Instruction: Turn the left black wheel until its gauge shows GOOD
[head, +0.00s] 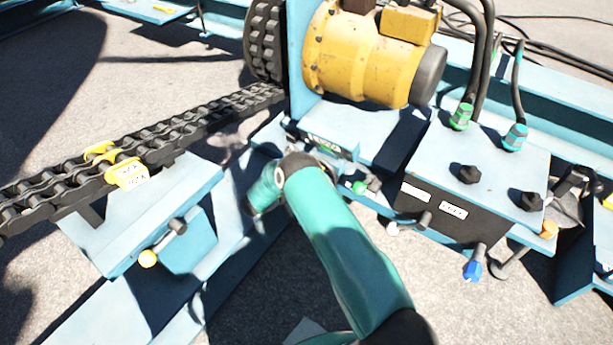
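Two black wheels sit on top of a light blue box at the right in the head view. The left black wheel (469,174) is nearer the middle, and the right black wheel (533,201) is close to the box's right edge. Two small white labels, the left one (415,193) and the right one (453,210), are on the box's dark front face; their text is too small to read. A teal arm of mine rises from the bottom middle to the left of the box. No gripper fingers show, and nothing visible touches the wheels.
Green (461,116) and blue (515,137) hose fittings stand behind the wheels. Levers with green (359,188) and blue (473,270) knobs project before the box. A yellow motor (360,55) is behind, and a chain (190,125) runs left. The space above the wheels looks clear.

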